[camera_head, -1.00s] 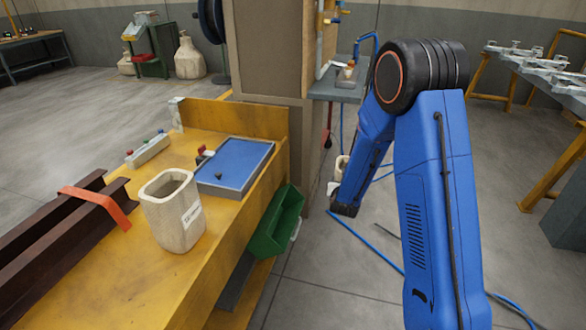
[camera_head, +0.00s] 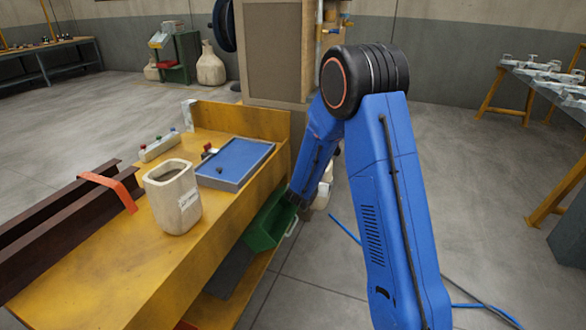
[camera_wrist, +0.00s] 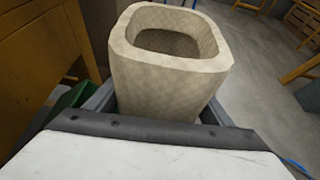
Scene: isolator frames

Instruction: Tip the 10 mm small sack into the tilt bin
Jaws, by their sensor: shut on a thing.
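A beige small sack (camera_wrist: 165,75) with an open square mouth stands upright in my gripper (camera_wrist: 160,112), between its grey jaws, in the wrist view. In the head view a pale part of this sack (camera_head: 323,190) shows past my blue arm, which hides the rest and most of the gripper. A green bin (camera_head: 262,232), apparently the tilt bin, sits low against the right side of the yellow bench, just left of my forearm's end. A bit of green (camera_wrist: 70,102) shows left of the sack in the wrist view. The sack's size marking is not visible.
A second, labelled beige sack (camera_head: 176,205) stands on the yellow bench (camera_head: 150,262), its print unreadable. A blue-topped tray (camera_head: 236,163), dark beams (camera_head: 60,222) and an orange strap (camera_head: 112,186) are also there. A brown panel (camera_head: 273,60) rises behind.

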